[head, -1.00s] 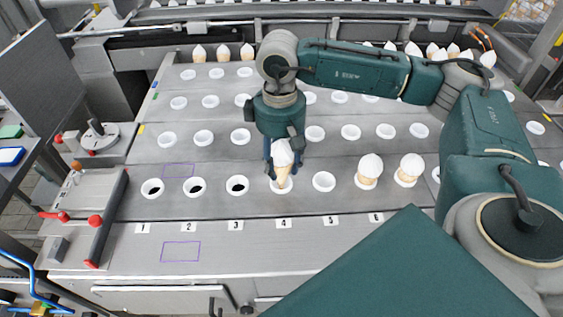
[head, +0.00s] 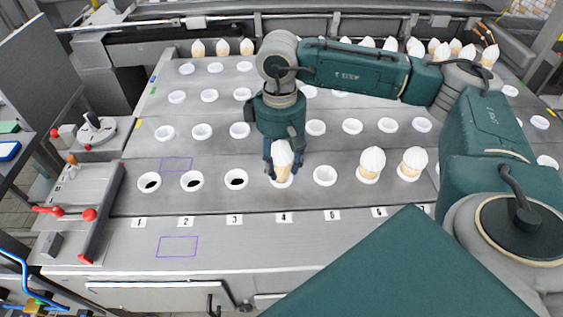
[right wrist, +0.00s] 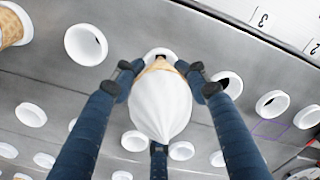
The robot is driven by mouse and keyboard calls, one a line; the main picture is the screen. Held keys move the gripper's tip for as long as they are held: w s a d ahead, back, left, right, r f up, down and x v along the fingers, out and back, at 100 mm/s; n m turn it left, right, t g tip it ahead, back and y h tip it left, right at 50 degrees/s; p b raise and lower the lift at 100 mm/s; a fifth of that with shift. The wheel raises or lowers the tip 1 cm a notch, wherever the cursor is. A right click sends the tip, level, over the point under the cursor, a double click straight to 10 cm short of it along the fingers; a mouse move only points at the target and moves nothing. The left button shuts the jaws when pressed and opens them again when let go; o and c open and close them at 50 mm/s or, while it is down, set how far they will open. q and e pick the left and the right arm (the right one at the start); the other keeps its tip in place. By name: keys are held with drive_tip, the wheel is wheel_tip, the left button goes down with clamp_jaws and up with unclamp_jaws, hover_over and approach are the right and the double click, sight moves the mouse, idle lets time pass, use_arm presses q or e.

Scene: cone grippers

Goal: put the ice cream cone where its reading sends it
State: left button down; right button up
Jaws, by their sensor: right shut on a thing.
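My right gripper (head: 283,165) is shut on an ice cream cone (head: 284,153) with white swirled top and tan wafer. The cone stands nearly upright at the white ring holder above label 4 (head: 284,218); the fingers hide part of it, and I cannot tell how deep it sits. In the right wrist view the fingers surround the cone's white top (right wrist: 160,105), and a ring shows behind its wafer. Empty holders 1 (head: 149,182), 2 (head: 192,181) and 3 (head: 236,180) show dark openings. My left gripper is not in view.
An empty white holder (head: 325,176) stands right of the held cone. Two more cones (head: 372,162) (head: 412,163) stand further right in the front row. Purple outlines (head: 177,247) mark the plate. A lever panel (head: 75,205) stands at left.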

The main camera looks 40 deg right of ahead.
drive_tip(key=shift+f+b, duration=0.75)
drive_tip(key=shift+f, duration=0.2)
drive_tip(key=o, duration=1)
drive_tip(key=shift+r, duration=0.1)
drive_tip(key=r, duration=1.2)
drive_tip(key=shift+w, duration=0.2)
drive_tip(key=shift+f, duration=0.1)
